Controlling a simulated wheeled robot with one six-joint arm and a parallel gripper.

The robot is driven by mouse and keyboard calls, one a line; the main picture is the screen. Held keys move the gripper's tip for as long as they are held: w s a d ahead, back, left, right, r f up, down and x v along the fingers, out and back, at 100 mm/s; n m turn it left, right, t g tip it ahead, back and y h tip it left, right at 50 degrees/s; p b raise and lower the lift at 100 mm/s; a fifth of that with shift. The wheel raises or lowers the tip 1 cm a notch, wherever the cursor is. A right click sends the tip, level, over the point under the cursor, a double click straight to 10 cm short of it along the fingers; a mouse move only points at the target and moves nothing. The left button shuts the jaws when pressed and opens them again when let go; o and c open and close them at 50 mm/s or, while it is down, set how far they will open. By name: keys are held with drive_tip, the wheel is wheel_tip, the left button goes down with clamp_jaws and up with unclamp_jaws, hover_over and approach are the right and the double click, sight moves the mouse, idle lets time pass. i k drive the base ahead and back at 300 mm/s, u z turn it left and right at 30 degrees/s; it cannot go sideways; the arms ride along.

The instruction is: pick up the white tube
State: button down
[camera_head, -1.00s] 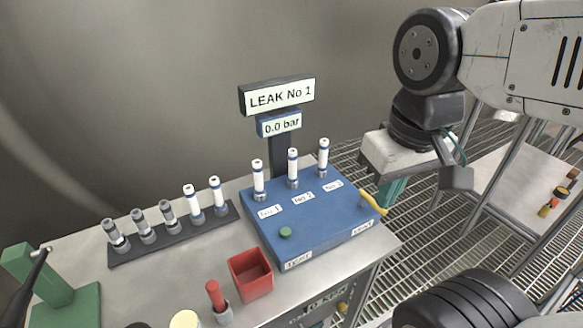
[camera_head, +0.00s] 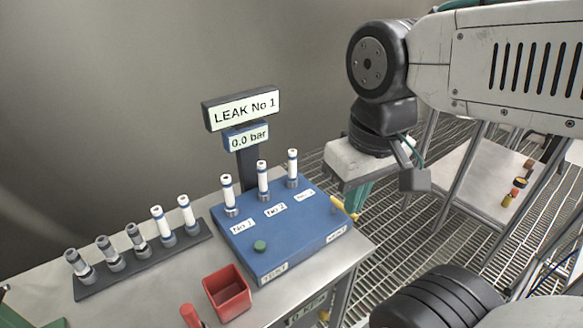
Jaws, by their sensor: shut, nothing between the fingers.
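Several white tubes with blue bands are in view. Three stand upright in the blue test box: the left tube (camera_head: 228,194), the middle tube (camera_head: 263,177) and the right tube (camera_head: 292,166). Two more, a left one (camera_head: 161,224) and a right one (camera_head: 186,212), stand in the dark rack (camera_head: 150,267). My gripper (camera_head: 354,198) has teal fingers pointing down.
Three rack places hold grey fittings without white tubes (camera_head: 108,250). A sign reads "LEAK No 1" (camera_head: 241,109), and a display below reads "0.0 bar" (camera_head: 247,136). A green button (camera_head: 260,246) is on the box. A red bin (camera_head: 227,292) stands in front. Right of the bench is grating floor.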

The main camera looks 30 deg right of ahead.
sight(231, 204)
drive_tip(key=k, duration=1.6)
drive_tip(key=u, duration=0.65)
drive_tip(key=i, duration=1.45)
drive_tip(key=z, duration=1.6)
